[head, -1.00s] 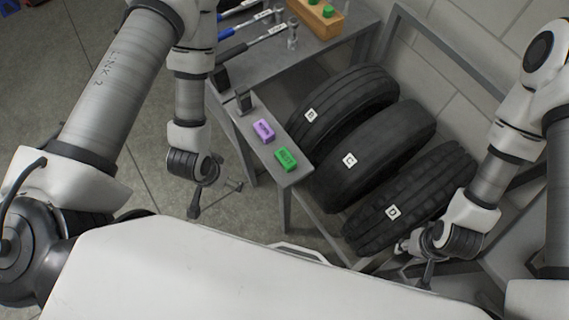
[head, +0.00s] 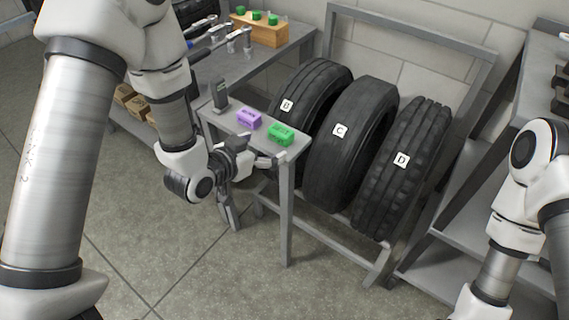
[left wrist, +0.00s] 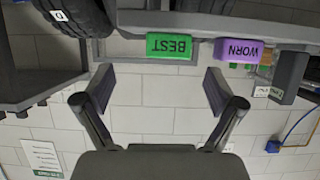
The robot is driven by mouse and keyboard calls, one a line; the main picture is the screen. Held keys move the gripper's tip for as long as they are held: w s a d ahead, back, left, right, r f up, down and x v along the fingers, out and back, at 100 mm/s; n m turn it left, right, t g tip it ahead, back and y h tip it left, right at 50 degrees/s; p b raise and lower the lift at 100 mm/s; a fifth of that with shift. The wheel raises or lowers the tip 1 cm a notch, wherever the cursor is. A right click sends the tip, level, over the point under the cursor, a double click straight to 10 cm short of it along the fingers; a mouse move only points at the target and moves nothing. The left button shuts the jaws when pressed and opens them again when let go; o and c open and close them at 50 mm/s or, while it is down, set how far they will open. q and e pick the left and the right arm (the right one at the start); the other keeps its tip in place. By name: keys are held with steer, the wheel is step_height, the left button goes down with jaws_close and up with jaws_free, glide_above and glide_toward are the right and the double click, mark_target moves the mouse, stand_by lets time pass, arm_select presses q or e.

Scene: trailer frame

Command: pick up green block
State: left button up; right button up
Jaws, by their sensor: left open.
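The green block (head: 281,134), marked BEST, lies near the front end of a narrow grey shelf (head: 266,153). A purple block (head: 249,119), marked WORN, lies beside it to the left, apart from it. My left gripper (head: 252,188) is open and empty, in front of the shelf and lower than the green block in the head view. In the left wrist view the green block (left wrist: 170,45) shows upside down beyond the open fingers (left wrist: 158,90), roughly centred between them. The purple block (left wrist: 238,51) is right of it there. My right gripper is out of view.
Tyres B (head: 313,98), C (head: 350,145) and D (head: 402,168) stand in a metal rack right of the shelf. A small dark stand (head: 219,94) is behind the purple block. Tools and a wooden holder (head: 260,30) with green pieces lie on the bench. The floor in front is clear.

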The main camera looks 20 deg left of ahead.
mark_target(277, 135)
arm_select(q)
steer(key=x, duration=0.3)
steer(key=shift+w+a+r, duration=0.1)
steer(key=shift+w+r, duration=0.05)
steer(key=shift+w, duration=0.4)
steer(key=x, duration=0.5)
steer(key=shift+w+a+r+b, duration=0.15)
steer(key=shift+a+r+b, duration=0.1)
steer(key=shift+b, duration=0.05)
steer(key=c, duration=1.2)
